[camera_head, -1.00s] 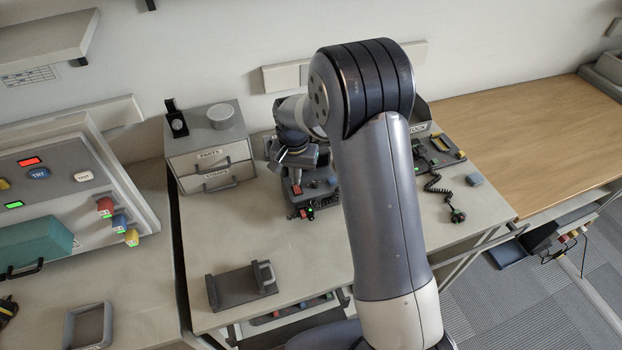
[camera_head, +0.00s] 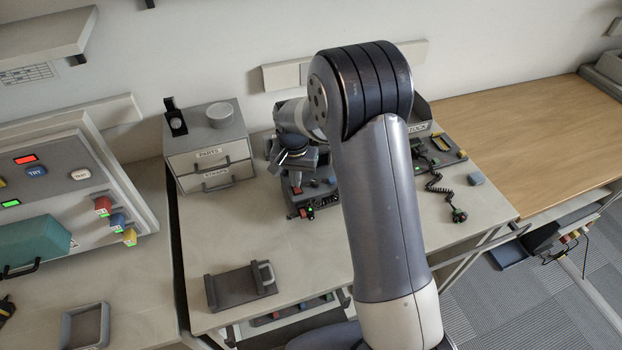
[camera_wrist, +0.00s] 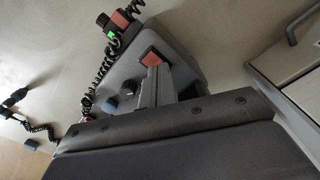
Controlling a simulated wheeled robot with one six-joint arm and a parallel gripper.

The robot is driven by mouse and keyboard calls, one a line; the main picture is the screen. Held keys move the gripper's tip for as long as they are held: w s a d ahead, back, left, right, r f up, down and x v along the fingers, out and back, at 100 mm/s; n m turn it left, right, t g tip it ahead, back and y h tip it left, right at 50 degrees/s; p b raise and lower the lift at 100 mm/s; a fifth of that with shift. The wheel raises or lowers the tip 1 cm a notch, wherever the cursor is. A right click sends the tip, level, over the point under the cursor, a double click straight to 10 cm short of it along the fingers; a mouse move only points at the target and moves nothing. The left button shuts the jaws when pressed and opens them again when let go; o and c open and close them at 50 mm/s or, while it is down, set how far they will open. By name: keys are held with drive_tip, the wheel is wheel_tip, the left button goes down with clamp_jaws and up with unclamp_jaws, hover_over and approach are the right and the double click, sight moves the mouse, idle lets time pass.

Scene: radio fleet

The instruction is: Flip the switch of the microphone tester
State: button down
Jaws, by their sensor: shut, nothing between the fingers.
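The microphone tester appears to be the grey box (camera_head: 322,190) on the middle table, below my gripper (camera_head: 297,172). It has dark knobs, a red switch and a lit green spot at its front corner. In the wrist view the box (camera_wrist: 122,72) shows the red switch (camera_wrist: 152,57) right at the tips of my gripper (camera_wrist: 154,72). The fingers are together and empty. I cannot tell whether they touch the switch. My arm hides part of the box in the head view.
A grey drawer unit (camera_head: 210,160) stands left of the tester. A dark holder (camera_head: 240,287) lies nearer the front edge. A coiled cord (camera_head: 437,185) lies to the right. A console with coloured switches (camera_head: 75,180) stands at the left. The table between holder and tester is clear.

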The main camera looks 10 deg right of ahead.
drive_tip(key=shift+f, duration=0.2)
drive_tip(key=shift+r, duration=0.15)
drive_tip(key=shift+r+p, duration=2.25)
drive_tip(key=shift+r, duration=1.2)
drive_tip(key=shift+f, duration=0.2)
wheel_tip(320, 180, down, 7)
drive_tip(key=b, duration=0.4)
drive_tip(key=shift+b, duration=0.4)
drive_tip(key=shift+r, duration=0.2)
